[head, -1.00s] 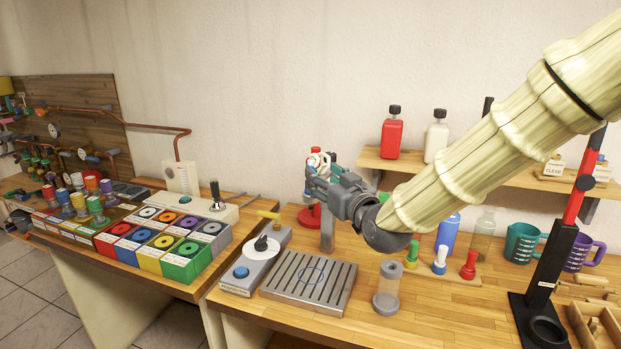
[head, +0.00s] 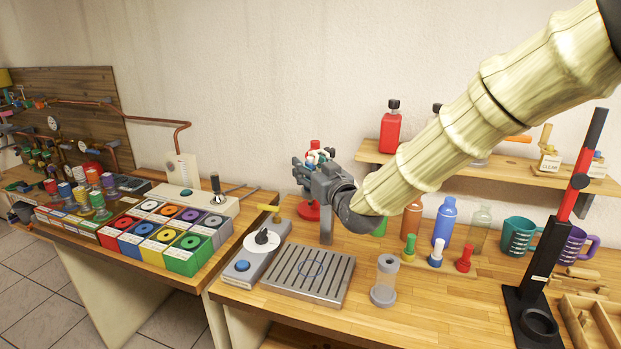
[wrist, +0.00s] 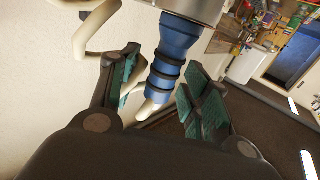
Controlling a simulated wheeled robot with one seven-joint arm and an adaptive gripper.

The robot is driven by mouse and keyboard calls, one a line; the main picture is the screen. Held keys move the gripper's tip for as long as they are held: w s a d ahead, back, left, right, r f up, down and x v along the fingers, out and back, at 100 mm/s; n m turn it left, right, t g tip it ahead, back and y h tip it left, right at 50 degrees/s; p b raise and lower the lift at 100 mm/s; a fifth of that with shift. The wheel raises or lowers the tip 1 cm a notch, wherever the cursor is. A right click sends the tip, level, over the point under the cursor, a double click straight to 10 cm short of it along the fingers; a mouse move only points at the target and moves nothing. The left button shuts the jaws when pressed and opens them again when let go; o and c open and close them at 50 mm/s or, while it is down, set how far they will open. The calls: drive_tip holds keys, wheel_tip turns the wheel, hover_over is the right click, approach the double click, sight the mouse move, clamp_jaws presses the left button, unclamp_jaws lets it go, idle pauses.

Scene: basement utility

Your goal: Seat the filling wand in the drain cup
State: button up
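In the wrist view, a blue ribbed handle with dark rings and a cream tip, which looks like the filling wand (wrist: 170,58), hangs from a metal body. My gripper (wrist: 163,88) has its teal-padded fingers spread to either side of it, with gaps showing. In the head view my gripper (head: 308,172) is at the metal post (head: 326,228) behind the slotted tray; the wand is hidden or too small to tell there.
The slotted metal tray (head: 309,274) and a grey control box with a white dial (head: 262,242) lie to the left. Small coloured bottles (head: 436,254) and a tall black-and-red stand (head: 553,245) are to the right.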

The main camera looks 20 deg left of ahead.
clamp_jaws()
drive_tip(key=shift+r, duration=0.1)
wheel_tip(320, 180, up, 10)
drive_tip(key=b, duration=0.3)
idle(0.3)
drive_tip(key=s+d+f+b, duration=0.1)
drive_tip(key=d+f+b, duration=0.4)
drive_tip(key=d, duration=0.6)
drive_tip(key=s+d+f+b, duration=0.1)
drive_tip(key=d+f+b, duration=0.4)
drive_tip(key=d+f, duration=0.5)
drive_tip(key=shift+s+d+f, duration=0.15)
drive_tip(key=shift+s+d, duration=0.2)
drive_tip(key=shift+d, duration=0.1)
idle(1.0)
idle(0.3)
